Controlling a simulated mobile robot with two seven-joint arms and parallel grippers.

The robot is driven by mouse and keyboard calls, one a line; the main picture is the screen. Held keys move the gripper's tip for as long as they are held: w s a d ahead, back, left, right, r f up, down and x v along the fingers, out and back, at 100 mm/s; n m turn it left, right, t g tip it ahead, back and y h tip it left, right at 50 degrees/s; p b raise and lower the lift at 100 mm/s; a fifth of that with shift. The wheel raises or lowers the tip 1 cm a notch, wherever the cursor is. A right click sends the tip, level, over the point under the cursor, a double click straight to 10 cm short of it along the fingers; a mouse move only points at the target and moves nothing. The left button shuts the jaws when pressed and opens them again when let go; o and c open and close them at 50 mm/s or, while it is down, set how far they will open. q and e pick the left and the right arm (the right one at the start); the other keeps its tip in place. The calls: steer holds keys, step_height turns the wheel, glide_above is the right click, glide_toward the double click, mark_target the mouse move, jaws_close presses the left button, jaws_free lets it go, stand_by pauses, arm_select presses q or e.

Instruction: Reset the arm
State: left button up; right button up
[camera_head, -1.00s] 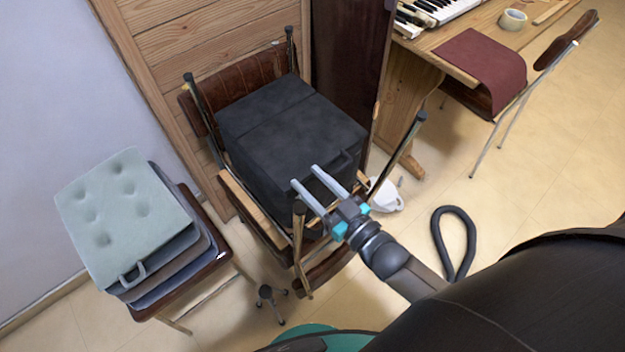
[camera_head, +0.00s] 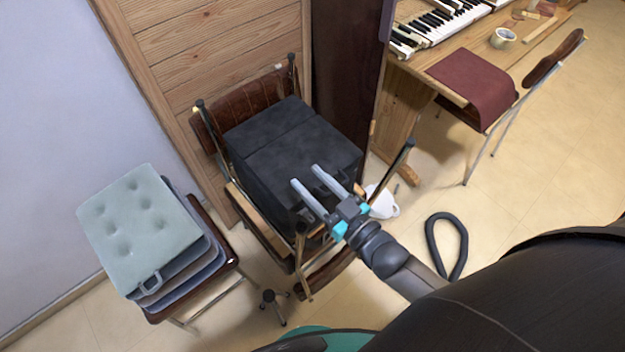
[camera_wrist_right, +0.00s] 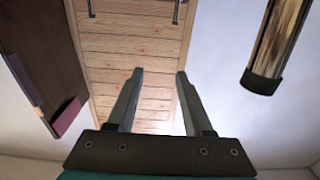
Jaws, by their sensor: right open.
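My right gripper (camera_head: 306,180) is open and empty in the head view. Its two grey fingers point up and left, in front of the black case (camera_head: 290,150) on the brown chair. I cannot tell whether they touch the case. In the right wrist view the two fingers (camera_wrist_right: 158,75) stand well apart with nothing between them, and the wooden panelling (camera_wrist_right: 130,50) shows beyond. My left gripper is not in view.
Stacked cushions (camera_head: 140,225) sit on a stool at the left. An upturned chair leg (camera_head: 403,155) rises near my right arm. A black hose loop (camera_head: 431,240) lies on the floor. A desk with piano keys (camera_head: 440,22) stands at upper right.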

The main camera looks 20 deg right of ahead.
stand_by(0.4)
steer(key=s+d+f+g+h+b, duration=0.1)
steer(key=s+d+f+g+b, duration=0.2)
steer(key=f, duration=0.7)
steer(key=s+f+m+g+h+b, duration=0.15)
steer(key=s+f, duration=0.25)
steer(key=f, duration=0.6)
steer(key=s+d+f+g+h+b, duration=0.2)
steer(key=s+f+g, duration=0.2)
steer(key=f, duration=0.6)
arm_select(q)
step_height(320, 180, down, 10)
steer(key=b, duration=0.3)
steer(key=shift+b, duration=0.35)
arm_select(e)
steer(key=s+f+g+h, duration=0.1)
steer(key=s+f+g, duration=0.2)
steer(key=s+f, duration=0.4)
steer(key=s+f+g, duration=0.4)
steer(key=s+f, duration=0.4)
steer(key=s, duration=0.6)
steer(key=shift+s+d+h, duration=0.25)
steer(key=shift+d+h, duration=0.1)
steer(key=shift+d, duration=0.1)
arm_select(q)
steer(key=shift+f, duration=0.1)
arm_select(e)
steer(key=shift+f+g, duration=0.1)
steer(key=shift+g, duration=0.15)
